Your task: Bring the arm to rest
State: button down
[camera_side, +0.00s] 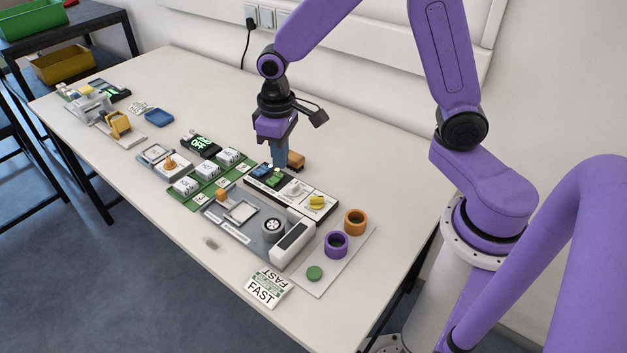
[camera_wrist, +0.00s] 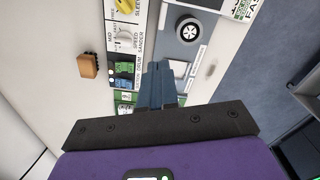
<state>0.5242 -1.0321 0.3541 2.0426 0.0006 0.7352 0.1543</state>
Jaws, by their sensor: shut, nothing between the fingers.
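My gripper (camera_side: 279,158) hangs pointing down from my purple arm, over the back part of the work boards on the white table. Its blue-grey fingers are together with nothing between them. In the wrist view the closed gripper (camera_wrist: 159,72) shows at the middle, in front of the boards. The fingers look to be above the boards, near the sander panel (camera_side: 305,194) with its green and blue blocks and yellow knob. I cannot tell the exact height over the table.
A brown block (camera_side: 296,159) lies just behind the fingers. A grey board (camera_side: 217,221) carries a wheel (camera_side: 273,226). Orange (camera_side: 355,221) and purple (camera_side: 336,244) rings stand at the right. A blue tray (camera_side: 159,118) is further left. The table's back right is clear.

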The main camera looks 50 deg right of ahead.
jog(key=s+d+r+n, duration=0.1)
jog(key=s+r+n, duration=0.1)
jog(key=s, duration=0.6)
jog(key=s+d+r+n, duration=0.1)
jog(key=s+r+n, duration=0.1)
jog(key=s, duration=0.6)
jog(key=s+d+r+n, duration=0.2)
jog(key=s+n, duration=0.2)
jog(key=s, duration=0.4)
jog(key=shift+r+n, duration=0.3)
